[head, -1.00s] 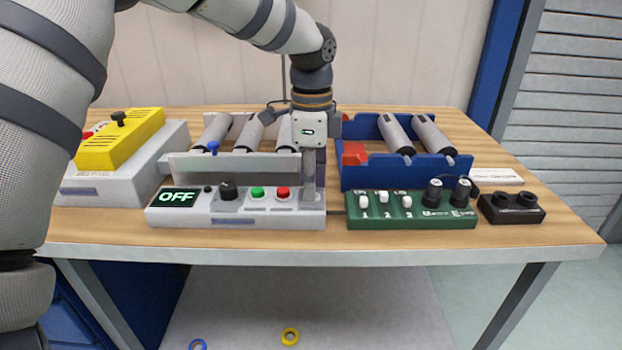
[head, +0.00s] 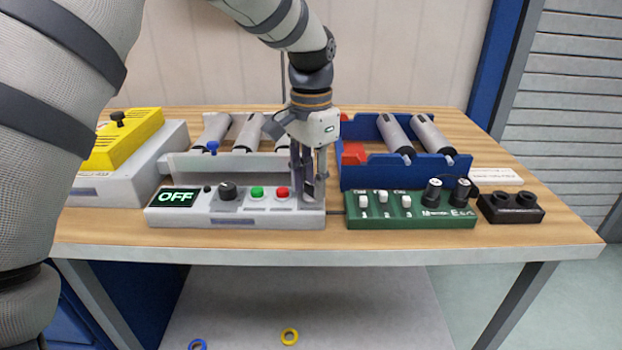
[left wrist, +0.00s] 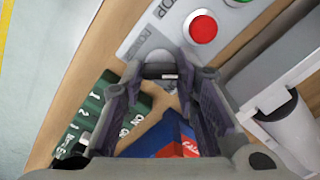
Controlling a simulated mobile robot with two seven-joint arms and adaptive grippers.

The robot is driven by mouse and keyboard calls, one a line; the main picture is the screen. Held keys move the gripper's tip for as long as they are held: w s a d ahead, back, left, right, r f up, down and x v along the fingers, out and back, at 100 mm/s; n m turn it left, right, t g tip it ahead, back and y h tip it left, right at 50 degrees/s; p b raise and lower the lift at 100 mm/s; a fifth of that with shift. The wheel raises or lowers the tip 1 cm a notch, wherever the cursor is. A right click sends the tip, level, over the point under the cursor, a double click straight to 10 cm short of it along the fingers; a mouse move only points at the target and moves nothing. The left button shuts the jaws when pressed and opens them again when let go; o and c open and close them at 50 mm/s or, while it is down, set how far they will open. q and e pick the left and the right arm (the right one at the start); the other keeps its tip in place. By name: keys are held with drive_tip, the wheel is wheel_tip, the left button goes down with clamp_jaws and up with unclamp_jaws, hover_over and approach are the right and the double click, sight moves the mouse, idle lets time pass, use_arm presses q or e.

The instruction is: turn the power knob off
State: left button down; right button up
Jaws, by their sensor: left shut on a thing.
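The white control panel (head: 235,222) lies along the front of the table, with a display (head: 176,198) reading OFF at its left end. My left gripper (head: 308,196) points down at the panel's right end and is shut on the power knob. In the left wrist view the grey power knob (left wrist: 160,69) sits between the fingertips of the gripper (left wrist: 162,78), beside printed POWER lettering. In the head view the fingers mostly hide the knob. My right gripper is not in view.
Green (head: 257,193) and red (head: 282,193) buttons and a black knob (head: 228,190) sit left of the gripper. A green switch box (head: 410,222) stands just right of the panel. A blue roller rack (head: 380,176) and a grey roller rack (head: 235,168) stand behind.

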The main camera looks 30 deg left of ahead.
use_arm(q)
drive_tip(key=shift+f+n, duration=0.1)
drive_tip(key=shift+n, duration=0.4)
drive_tip(key=c, duration=1.2)
unclamp_jaws()
drive_tip(key=shift+c, duration=0.2)
